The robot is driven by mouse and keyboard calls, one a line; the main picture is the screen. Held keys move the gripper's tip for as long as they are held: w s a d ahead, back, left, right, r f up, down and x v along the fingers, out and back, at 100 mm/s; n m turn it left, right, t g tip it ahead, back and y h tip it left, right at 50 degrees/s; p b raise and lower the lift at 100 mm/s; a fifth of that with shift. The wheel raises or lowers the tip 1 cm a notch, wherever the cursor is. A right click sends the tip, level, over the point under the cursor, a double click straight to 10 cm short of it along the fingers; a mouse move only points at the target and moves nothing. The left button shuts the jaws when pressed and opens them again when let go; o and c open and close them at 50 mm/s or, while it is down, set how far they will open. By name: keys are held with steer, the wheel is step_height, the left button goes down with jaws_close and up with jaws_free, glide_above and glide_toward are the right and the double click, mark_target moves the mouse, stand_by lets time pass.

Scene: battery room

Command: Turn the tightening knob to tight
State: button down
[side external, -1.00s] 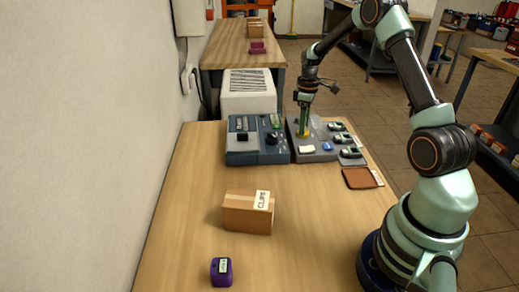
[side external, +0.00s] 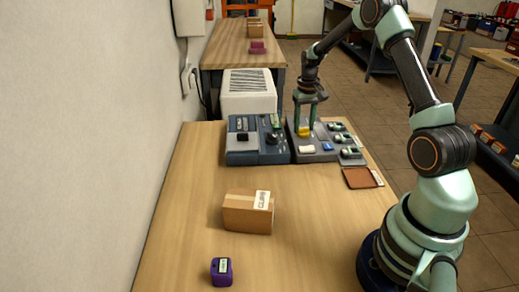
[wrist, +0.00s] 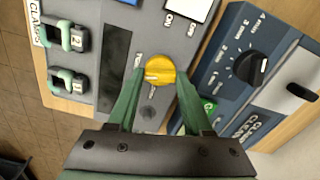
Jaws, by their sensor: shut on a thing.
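The yellow knob (wrist: 160,70) sits on the grey panel (wrist: 196,38) in the wrist view, with a pale mark on its face and small lettering beside it too blurred to read. It also shows in the side view (side external: 303,132), at the left of the grey panel. My gripper (wrist: 160,78) points down at the panel, one green finger on each side of the knob, shut on it. In the side view my gripper (side external: 304,124) stands over the knob. Whether the mark points at tight cannot be told.
A blue-grey unit (side external: 243,152) with a black dial (wrist: 251,67) stands close beside the panel. Clamps (wrist: 68,80) sit on the panel's other side. A brown tray (side external: 360,178), a cardboard box (side external: 246,212) and a purple block (side external: 221,271) lie on the table, with clear wood between.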

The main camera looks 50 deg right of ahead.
mark_target(303, 128)
steer(key=shift+r+m, duration=0.15)
steer(key=shift+m, duration=0.95)
steer(key=shift+c, duration=1.6)
jaws_free()
step_height(303, 128, up, 12)
